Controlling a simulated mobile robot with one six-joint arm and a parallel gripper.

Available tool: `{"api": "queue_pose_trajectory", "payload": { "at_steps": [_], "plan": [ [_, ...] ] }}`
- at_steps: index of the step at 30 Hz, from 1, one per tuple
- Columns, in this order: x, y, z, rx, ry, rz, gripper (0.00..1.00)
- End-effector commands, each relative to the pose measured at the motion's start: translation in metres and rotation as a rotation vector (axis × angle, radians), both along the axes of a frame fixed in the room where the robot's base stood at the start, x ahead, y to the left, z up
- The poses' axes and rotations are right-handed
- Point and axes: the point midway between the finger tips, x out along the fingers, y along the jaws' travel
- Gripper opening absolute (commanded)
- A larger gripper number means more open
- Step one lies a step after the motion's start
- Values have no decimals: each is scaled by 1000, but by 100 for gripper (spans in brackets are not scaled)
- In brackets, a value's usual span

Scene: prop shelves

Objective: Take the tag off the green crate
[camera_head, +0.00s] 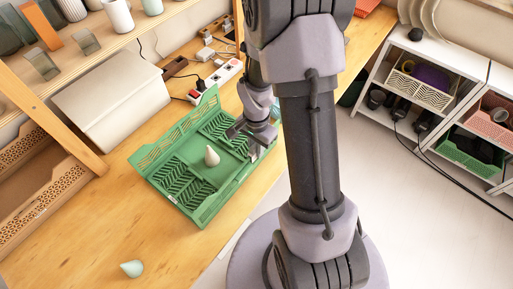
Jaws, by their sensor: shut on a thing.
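The green crate (222,201) stands on the wooden table near its right edge, with slatted walls and a patterned floor. A pale cone-shaped piece (211,157) stands upright inside it. My gripper (253,148) is at the crate's right-hand wall, near the far right corner, and is shut on a small pale thing that looks like the tag (254,155). The tag is small and partly hidden by the fingers. I cannot tell whether it still touches the crate's wall.
A pale teal cone-shaped piece (132,268) lies on the table at the front. A large white box (108,98) and a power strip (216,79) lie behind the crate. Wooden shelves (40,60) stand at the left. The table's front left is clear.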

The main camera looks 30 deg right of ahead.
Motion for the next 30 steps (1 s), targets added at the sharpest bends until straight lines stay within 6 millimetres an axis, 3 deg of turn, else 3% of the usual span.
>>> {"api": "queue_pose_trajectory", "payload": {
  "at_steps": [30],
  "plan": [
    [0, 0, 7, 0, 0, 0, 0]
  ]
}}
